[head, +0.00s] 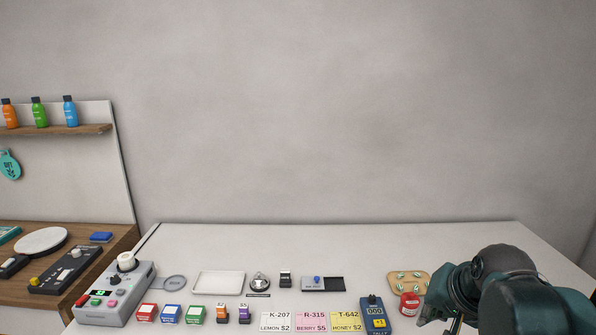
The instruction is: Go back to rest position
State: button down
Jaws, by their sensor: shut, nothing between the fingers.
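My teal and dark arm comes in at the lower right. Its bent links stand over the right end of the white counter (400,240). The bottom edge of the head view cuts off the lower part of the arm, and I see no fingertips. No held thing shows at the arm.
Label cards, stamps, a white tray (218,283) and a grey machine (113,292) extend leftward. The counter's back strip is clear.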

jog(key=s+a+f+n, duration=0.2)
jog(key=s+a+n, duration=0.4)
jog(key=s+a, duration=0.2)
jog(key=shift+s+f+t, duration=0.2)
jog(key=shift+s+t, duration=0.15)
jog(key=shift+t, duration=0.05)
dwell(1.0)
